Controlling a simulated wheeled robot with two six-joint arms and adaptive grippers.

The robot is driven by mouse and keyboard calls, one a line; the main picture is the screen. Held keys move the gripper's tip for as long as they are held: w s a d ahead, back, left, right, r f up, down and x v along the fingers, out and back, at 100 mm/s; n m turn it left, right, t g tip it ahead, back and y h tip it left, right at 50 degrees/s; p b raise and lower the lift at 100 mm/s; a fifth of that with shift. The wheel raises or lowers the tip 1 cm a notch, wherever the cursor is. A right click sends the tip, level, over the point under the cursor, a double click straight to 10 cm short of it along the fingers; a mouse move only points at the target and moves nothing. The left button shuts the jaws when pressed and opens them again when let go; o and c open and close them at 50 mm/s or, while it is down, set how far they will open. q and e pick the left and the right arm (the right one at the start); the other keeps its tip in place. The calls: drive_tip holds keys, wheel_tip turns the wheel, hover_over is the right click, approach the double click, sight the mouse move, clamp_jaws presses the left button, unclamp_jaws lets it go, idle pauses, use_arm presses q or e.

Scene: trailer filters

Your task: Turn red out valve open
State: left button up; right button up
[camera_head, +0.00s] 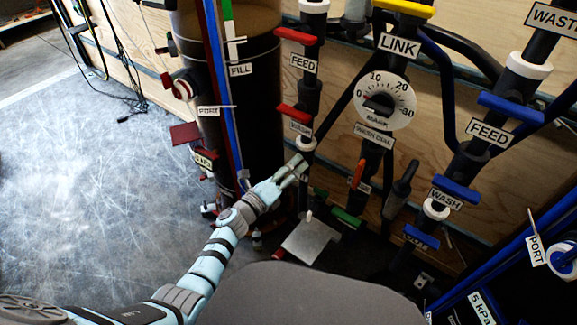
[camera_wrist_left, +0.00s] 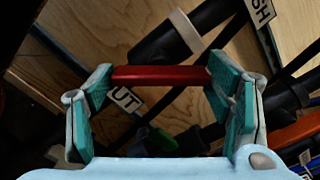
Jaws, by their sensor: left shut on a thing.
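The red out valve handle (camera_wrist_left: 160,73) is a red bar lying level across the left wrist view, beside a label (camera_wrist_left: 126,100) partly reading "UT". My left gripper (camera_wrist_left: 160,82) has one teal-padded finger at each end of the bar and is shut on it. In the head view my left gripper (camera_head: 292,170) reaches the lower part of the red-handled pipe column, below the second red handle (camera_head: 294,112). The out valve handle cannot be made out there, behind or between the fingers. My right gripper is not in view.
Another red handle (camera_head: 296,36) sits above, by a FEED label. A dial (camera_head: 384,101), an orange handle (camera_head: 357,175) and a green handle (camera_head: 345,217) are to the right. Blue handles (camera_head: 455,188) are farther right. A dark tank (camera_head: 240,95) stands left; open floor (camera_head: 80,190) lies beyond.

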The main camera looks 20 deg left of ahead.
use_arm(q)
drive_tip(key=shift+n+p, duration=1)
drive_tip(key=shift+n, duration=2.9)
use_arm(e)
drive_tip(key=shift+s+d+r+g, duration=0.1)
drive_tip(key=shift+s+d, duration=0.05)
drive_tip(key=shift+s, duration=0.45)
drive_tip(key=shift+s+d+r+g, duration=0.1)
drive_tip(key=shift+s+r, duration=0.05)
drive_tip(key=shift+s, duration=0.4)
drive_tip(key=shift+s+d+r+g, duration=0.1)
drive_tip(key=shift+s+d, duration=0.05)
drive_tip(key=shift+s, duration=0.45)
use_arm(q)
drive_tip(key=o, duration=1.1)
drive_tip(key=shift+o, duration=0.3)
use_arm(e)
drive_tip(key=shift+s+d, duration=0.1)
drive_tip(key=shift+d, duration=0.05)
use_arm(q)
drive_tip(key=v, duration=1.2)
drive_tip(key=shift+f, duration=0.1)
